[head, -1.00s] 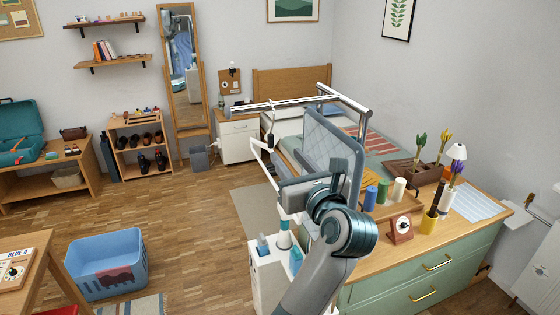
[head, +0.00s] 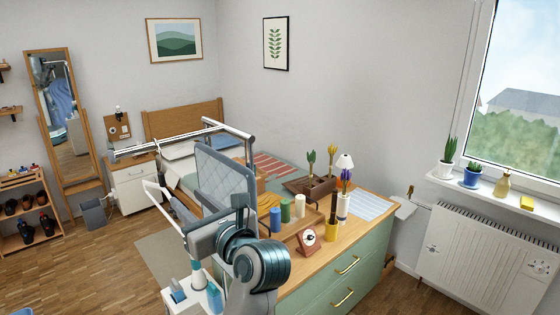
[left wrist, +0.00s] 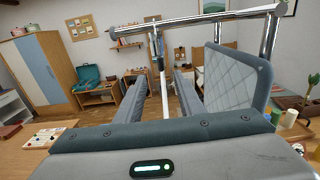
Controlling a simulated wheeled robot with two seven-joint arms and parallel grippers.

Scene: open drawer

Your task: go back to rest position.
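My left arm comes in from the bottom of the head view. Its left gripper (head: 178,208) is beside the left end of the dresser, partly hidden by the wrist. In the left wrist view, the two dark fingers of the left gripper (left wrist: 162,92) stand apart with no object held between them. A thin white rod shows in the gap, seemingly beyond the fingers. My right gripper is in neither view. The green dresser (head: 318,287) has a wooden top and brass handles; its visible drawer fronts look closed.
A chrome rail (head: 190,137) and a grey quilted panel (head: 228,180) stand close to the left gripper. Candles, a clock (head: 309,239), a yellow cup (head: 331,231) and a planter (head: 312,188) crowd the dresser top. A radiator (head: 490,258) stands right; floor at left is open.

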